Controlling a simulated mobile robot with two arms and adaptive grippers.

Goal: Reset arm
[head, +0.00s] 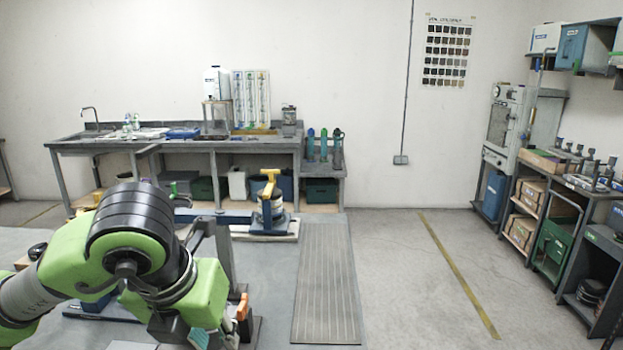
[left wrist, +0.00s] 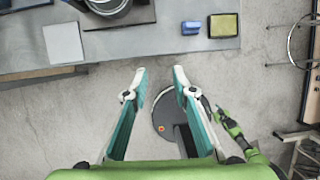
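My left arm comes in from the left in the head view, with green and black links bent at a large dark joint. In the left wrist view, my left gripper (left wrist: 160,72) is open. Its two teal-lined fingers stand apart with nothing between them. Grey floor and a round dark base show below and beyond the fingers. In the head view the fingertips cannot be made out clearly behind the arm links.
A grey workbench (head: 222,146) with a sink stands along the back wall. Shelves (head: 560,225) with boxes line the right side. A ribbed grey mat (head: 326,283) and open floor (head: 400,290) lie right of my arm. In the wrist view, a grey tabletop (left wrist: 170,45) crosses the top.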

